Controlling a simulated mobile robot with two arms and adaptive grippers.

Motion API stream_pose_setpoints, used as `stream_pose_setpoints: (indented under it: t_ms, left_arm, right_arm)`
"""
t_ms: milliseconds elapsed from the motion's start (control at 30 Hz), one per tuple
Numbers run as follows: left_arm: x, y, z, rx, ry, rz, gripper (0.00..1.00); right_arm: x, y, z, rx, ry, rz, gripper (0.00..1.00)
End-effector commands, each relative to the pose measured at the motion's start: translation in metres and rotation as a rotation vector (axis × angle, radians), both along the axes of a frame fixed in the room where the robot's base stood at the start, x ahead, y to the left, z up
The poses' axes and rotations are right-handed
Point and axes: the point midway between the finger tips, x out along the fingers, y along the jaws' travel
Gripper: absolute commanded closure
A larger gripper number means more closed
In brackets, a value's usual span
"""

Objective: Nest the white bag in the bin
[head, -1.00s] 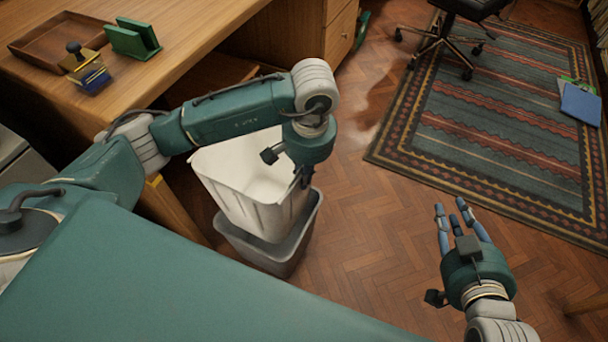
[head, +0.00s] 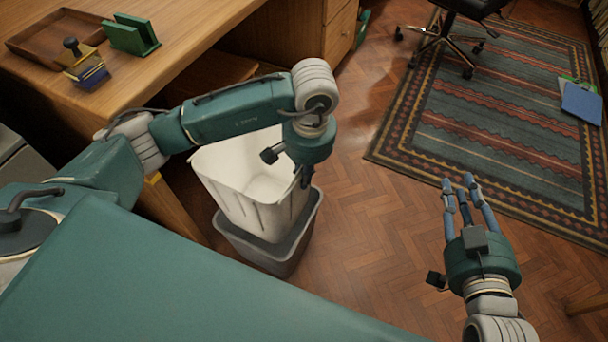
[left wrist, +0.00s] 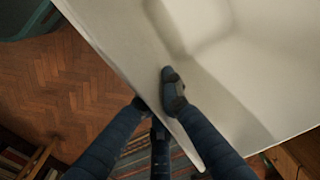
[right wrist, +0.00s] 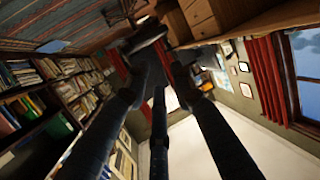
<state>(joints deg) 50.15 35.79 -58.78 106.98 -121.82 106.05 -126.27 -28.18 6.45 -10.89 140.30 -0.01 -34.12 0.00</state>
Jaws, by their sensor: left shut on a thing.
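The white bag (head: 256,200) looks like a stiff, open-topped liner. It stands slightly tilted, with its lower part inside the dark grey bin (head: 262,256) and its upper part well above the bin's rim. My left gripper (head: 304,178) is shut on the bag's right-hand rim. The left wrist view shows its fingers (left wrist: 163,97) on both sides of the white wall. The bag's base is hidden inside the bin. My right gripper (head: 461,190) is empty and open, off to the right above bare floor. Its fingers show apart in the right wrist view (right wrist: 160,72).
The wooden desk (head: 190,40) stands behind and left of the bin, bearing a wooden tray (head: 60,45), a green holder (head: 131,37) and a stamp (head: 86,70). A patterned rug (head: 490,120) and a wheeled chair (head: 445,40) are at the right. Floor right of the bin is clear.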

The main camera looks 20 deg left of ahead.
Motion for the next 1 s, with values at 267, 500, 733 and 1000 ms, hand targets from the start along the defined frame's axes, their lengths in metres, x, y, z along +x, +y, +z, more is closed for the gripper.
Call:
stream_pose_setpoints:
  t_ms: [267,500,733,1000]
  left_arm:
    - [0.000,0.000,-0.003,0.000,-0.001,0.000,1.00]
    - [0.000,0.000,-0.005,0.000,-0.001,0.001,1.00]
    - [0.000,0.000,-0.007,0.000,-0.001,0.000,1.00]
    - [0.000,0.000,-0.009,0.000,-0.001,0.001,1.00]
  right_arm:
    - [0.004,0.003,0.013,0.014,-0.059,0.004,0.75]
    - [0.006,0.006,0.025,0.028,-0.111,0.009,0.75]
    - [0.009,0.009,0.038,0.040,-0.163,0.014,0.75]
    - [0.011,0.010,0.054,0.057,-0.224,0.016,0.75]
